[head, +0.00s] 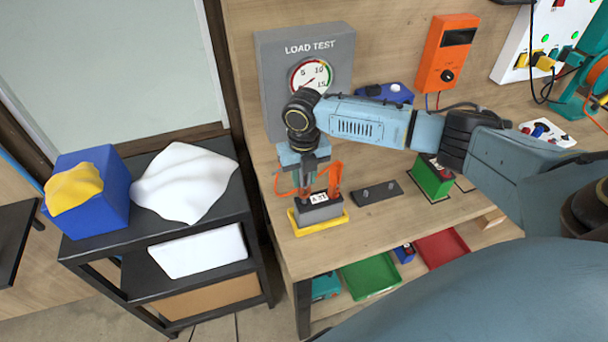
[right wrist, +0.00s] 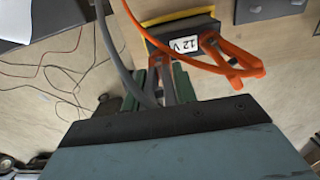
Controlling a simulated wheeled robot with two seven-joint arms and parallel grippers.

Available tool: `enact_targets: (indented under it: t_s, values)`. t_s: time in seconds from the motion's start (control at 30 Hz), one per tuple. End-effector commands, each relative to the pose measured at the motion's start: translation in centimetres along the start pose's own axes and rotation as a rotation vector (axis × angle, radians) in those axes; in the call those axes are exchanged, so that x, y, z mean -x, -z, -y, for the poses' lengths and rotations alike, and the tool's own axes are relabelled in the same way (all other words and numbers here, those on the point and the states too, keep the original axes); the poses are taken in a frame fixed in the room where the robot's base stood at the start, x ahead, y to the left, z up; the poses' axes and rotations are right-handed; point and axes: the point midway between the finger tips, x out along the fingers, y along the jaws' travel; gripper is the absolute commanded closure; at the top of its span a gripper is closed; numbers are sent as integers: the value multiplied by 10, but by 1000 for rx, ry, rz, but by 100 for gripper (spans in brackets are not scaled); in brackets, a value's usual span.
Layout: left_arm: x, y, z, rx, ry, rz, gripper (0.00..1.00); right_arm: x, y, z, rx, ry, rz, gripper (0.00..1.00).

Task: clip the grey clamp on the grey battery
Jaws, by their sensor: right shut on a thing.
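The grey battery (head: 318,210), labelled 12 V, sits upright on a yellow tray (head: 321,226) at the bench's left end. My right gripper (head: 304,184) points down over the battery's left end. In the right wrist view its green fingers (right wrist: 160,84) are shut on the grey clamp (right wrist: 167,78), whose grey cable (right wrist: 117,55) loops away. The clamp's jaws are at the battery's edge; I cannot tell whether they touch a post. An orange clamp (head: 335,178) stands on the battery's right end, and it also shows in the right wrist view (right wrist: 225,55). My left gripper is out of view.
A dark plate with two posts (head: 377,193) and a green battery (head: 433,177) lie to the right. The load test gauge (head: 305,62) and an orange meter (head: 447,53) stand behind. The orange cable (right wrist: 155,38) loops close by my right gripper.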

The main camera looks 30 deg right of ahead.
Motion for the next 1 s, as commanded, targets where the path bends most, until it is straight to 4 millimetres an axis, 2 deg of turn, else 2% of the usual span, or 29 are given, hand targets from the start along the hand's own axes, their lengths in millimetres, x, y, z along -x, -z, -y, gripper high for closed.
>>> enact_targets:
  t_s: [0.53, 1.0]
  values:
    - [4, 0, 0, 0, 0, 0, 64, 0, 0, 0, 0, 0, 1, 100]
    - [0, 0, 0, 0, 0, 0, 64, -11, 0, 0, 0, 0, 0, 100]
